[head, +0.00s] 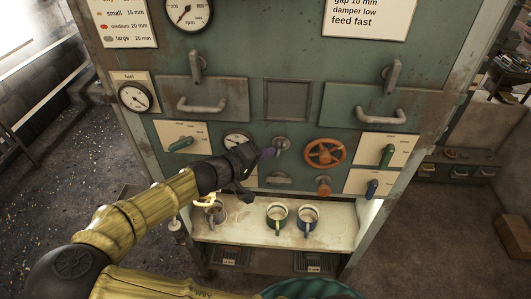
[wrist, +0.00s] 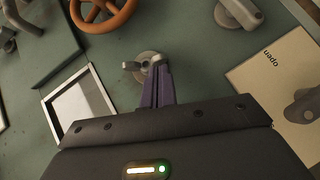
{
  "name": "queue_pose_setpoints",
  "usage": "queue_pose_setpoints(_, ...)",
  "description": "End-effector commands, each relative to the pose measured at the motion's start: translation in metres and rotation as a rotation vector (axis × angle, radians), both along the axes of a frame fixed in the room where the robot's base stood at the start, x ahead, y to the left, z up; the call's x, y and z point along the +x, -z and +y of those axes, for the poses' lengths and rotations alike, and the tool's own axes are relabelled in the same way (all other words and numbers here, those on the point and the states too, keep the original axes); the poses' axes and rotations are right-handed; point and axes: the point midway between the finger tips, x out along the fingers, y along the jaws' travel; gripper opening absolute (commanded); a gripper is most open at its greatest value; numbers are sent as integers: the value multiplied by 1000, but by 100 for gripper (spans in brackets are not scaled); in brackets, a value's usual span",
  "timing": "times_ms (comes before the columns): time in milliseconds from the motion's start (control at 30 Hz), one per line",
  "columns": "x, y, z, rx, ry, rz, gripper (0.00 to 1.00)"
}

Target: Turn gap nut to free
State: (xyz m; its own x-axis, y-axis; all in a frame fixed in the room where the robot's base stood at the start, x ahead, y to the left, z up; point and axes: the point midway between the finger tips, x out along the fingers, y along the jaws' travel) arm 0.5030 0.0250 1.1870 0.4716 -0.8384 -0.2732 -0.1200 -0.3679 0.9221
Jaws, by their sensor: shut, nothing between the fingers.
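A small grey nut with a short arm on a round base (head: 281,143) sits on the green panel, left of the orange handwheel; no label on it is readable, but it looks like the gap nut. In the wrist view the nut (wrist: 136,66) shows just beyond my fingertips. My gripper (head: 270,152) has purple fingers, shut together with nothing between them. In the wrist view my gripper's fingertips (wrist: 158,66) overlap the right side of the nut's base. I cannot tell whether they touch it.
The orange handwheel (head: 325,153) is close on the right. A grey lever (head: 279,179) and an orange knob (head: 323,186) sit below. Mugs (head: 277,217) stand on the shelf (head: 340,235) below.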

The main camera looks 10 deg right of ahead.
Motion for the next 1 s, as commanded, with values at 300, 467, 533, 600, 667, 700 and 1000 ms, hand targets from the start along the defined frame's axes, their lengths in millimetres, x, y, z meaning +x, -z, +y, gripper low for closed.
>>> queue_pose_setpoints(300,-2,9,-7,-100,0,32,0)
queue_pose_setpoints(467,-3,12,-9,-204,2,65,0)
queue_pose_setpoints(533,-4,13,-10,-251,4,81,0)
queue_pose_setpoints(600,-4,14,-11,-295,5,95,0)
queue_pose_setpoints(667,-5,15,-12,-331,6,107,0)
queue_pose_setpoints(700,-5,15,-13,-353,7,113,0)
queue_pose_setpoints(1000,-6,15,-15,-410,12,135,0)
